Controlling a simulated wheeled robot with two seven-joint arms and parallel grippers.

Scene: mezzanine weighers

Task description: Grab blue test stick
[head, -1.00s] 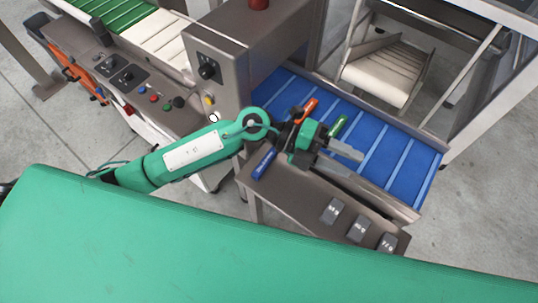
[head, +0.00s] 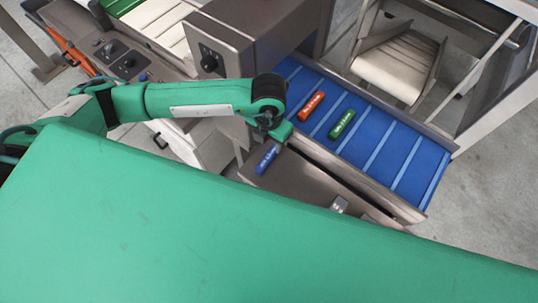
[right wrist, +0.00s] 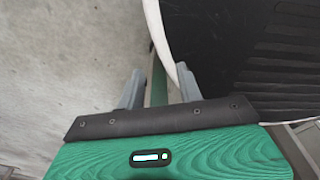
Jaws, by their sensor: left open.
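The blue test stick (head: 266,159) lies on the grey metal ledge beside the blue conveyor belt, in the head view. An orange stick (head: 311,106) and a green stick (head: 342,123) lie on the belt. My left gripper (head: 276,137) is just above the blue stick's upper end, seen from above, with its fingers mostly hidden by the wrist. It is open; I cannot tell whether it touches the stick. In the right wrist view my right gripper (right wrist: 159,88) has its fingers apart with nothing held between them.
The blue belt (head: 400,152) runs beside the ledge (head: 303,184). A small grey block (head: 339,204) sits on the ledge. A grey machine housing (head: 262,35) stands behind my left arm, and a white chute (head: 402,65) is beyond the belt. Bare floor shows at right.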

